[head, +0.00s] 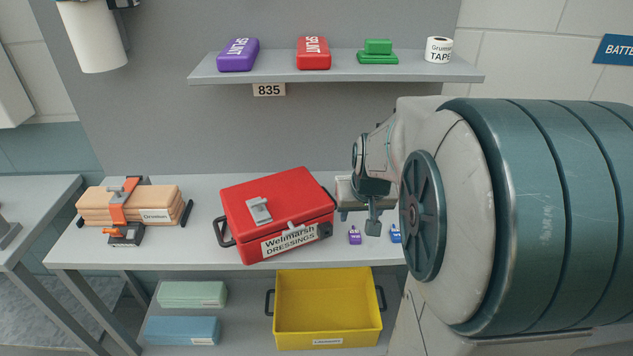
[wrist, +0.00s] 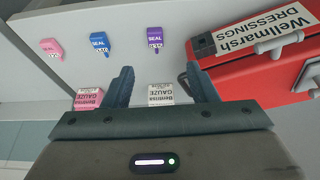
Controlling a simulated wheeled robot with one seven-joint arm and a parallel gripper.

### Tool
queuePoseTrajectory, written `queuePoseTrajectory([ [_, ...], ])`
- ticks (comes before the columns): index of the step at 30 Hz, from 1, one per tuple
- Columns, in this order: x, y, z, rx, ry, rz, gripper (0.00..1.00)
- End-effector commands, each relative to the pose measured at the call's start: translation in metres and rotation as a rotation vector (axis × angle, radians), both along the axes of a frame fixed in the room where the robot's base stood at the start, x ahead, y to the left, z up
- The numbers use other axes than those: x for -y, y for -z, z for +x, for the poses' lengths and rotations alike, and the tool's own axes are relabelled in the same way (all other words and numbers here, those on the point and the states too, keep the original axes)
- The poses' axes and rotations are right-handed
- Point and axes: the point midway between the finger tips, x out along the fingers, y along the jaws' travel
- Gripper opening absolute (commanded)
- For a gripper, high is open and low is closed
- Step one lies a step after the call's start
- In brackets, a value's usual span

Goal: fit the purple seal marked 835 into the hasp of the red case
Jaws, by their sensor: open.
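The purple seal (head: 355,237) lies on the bench at the right of the red case (head: 236,243). In the wrist view the purple seal (wrist: 154,39) lies beyond my fingertips; its small number is hard to read. The red case, labelled Wellmarsh DRESSINGS, is closed and set at an angle. A dark fitting (head: 325,230) is on its front right end, with a grey latch piece beside the label; I cannot tell which is the hasp. My gripper (head: 358,219) is open and empty above the bench; it also shows in the wrist view (wrist: 160,70).
A blue seal (head: 395,233) and a pink seal (wrist: 50,47) lie near the purple one. White (wrist: 160,94) and pink (wrist: 89,97) gauze boxes show beyond my gripper. A yellow crate (head: 328,337) is below. A shelf (head: 335,70) is above.

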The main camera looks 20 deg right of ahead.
Motion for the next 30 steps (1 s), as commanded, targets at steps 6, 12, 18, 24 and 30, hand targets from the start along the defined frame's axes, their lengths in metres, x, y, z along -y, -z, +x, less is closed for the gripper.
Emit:
queuePoseTrajectory([
  [6, 0.014, 0.007, 0.013, 0.012, 0.019, 0.002, 0.53],
  [12, 0.016, 0.038, 0.024, 0.011, 0.017, 0.004, 0.53],
  [18, 0.019, 0.066, 0.035, 0.011, 0.016, 0.003, 0.53],
  [24, 0.02, 0.078, 0.041, 0.015, 0.016, 0.002, 0.53],
  [30, 0.021, 0.092, 0.044, 0.011, 0.016, 0.003, 0.53],
])
